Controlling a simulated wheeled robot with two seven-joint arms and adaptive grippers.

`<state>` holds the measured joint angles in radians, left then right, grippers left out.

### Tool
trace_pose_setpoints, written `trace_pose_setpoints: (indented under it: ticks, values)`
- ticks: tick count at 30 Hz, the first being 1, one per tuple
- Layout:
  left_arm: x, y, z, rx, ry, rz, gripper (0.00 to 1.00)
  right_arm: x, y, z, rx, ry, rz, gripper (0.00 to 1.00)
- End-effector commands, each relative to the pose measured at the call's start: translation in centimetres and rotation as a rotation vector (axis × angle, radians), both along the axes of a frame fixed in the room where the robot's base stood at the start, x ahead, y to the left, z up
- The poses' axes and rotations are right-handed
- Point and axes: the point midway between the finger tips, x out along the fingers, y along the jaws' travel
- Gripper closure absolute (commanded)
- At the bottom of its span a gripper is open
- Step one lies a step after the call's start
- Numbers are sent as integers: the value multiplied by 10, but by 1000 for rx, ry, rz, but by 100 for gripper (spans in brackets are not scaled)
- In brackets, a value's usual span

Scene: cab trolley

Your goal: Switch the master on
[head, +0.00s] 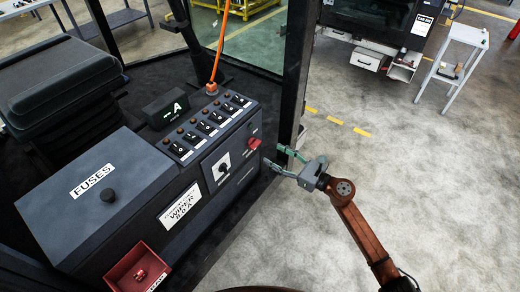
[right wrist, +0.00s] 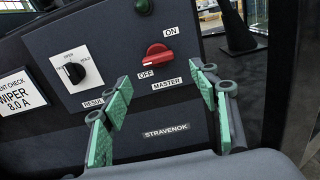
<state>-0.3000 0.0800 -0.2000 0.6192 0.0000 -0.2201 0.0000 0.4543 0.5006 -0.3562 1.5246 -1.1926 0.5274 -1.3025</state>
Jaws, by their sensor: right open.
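The red master switch (head: 254,143) sits on the right end of the dark console's side face. In the right wrist view the red knob (right wrist: 160,56) lies nearly level, its left end lowest and close to the OFF label. The ON label is above it and the MASTER label below it. My right gripper (head: 277,158) is open, its green-padded fingers just right of the switch in the head view. In the right wrist view the open gripper (right wrist: 163,84) has its fingers to either side of the knob, lower in the picture and apart from it. My left gripper is not in view.
A black rotary knob (right wrist: 75,72) is left of the switch. A dark cab post (head: 292,75) stands behind my gripper. Grey floor (head: 440,170) is clear at right.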

Motion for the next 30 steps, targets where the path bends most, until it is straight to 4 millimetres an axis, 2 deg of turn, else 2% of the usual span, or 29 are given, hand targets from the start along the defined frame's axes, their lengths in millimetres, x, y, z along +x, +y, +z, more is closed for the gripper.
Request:
trace_pose_setpoints:
  ticks: [15,27,30]
  values:
    - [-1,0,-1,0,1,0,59,39,57,3,-10,-14,6,45]
    - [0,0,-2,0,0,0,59,44,63,2,-9,-13,5,45]
    - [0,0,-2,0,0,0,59,44,63,2,-9,-13,5,52]
